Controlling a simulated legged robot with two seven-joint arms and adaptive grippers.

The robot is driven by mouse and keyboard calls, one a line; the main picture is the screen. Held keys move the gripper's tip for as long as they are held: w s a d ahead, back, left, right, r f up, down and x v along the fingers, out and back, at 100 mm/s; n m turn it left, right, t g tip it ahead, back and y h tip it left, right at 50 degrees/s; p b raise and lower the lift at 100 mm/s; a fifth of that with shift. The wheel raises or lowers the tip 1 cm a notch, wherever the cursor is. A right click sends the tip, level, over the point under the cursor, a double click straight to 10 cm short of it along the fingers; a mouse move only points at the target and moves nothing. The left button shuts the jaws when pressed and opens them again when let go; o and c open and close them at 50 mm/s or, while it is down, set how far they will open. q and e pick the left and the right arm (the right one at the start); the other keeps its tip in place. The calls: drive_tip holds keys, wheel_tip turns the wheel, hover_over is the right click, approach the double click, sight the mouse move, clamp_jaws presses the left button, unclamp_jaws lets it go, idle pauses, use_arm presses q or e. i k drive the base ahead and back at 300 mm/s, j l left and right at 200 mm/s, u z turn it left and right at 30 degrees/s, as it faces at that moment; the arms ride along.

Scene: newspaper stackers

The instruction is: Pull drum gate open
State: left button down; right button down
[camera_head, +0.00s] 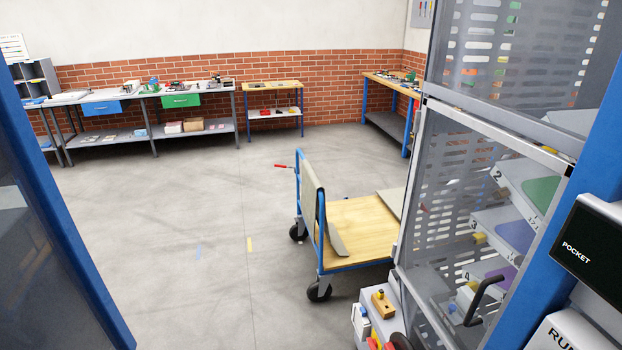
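A perforated, see-through guard panel (437,190) with a pale metal frame stands at the right, and it may be the drum gate. A black bent handle (482,301) shows near its lower right. Behind the panel are stepped, numbered shelves with green and purple pads (514,236). I cannot tell whether the panel is latched or ajar. A second clear panel (508,54) sits above it. Neither of my grippers is in view.
A blue-framed dark panel (85,240) fills the left edge. A blue post and a "POCKET" display (585,250) stand at the right. A wheeled wooden-deck cart (358,230) is in the middle. Workbenches (190,125) line the brick wall. Floor left of the cart is clear.

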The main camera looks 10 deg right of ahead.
sight(565, 167)
drive_tip(key=z, duration=1.25)
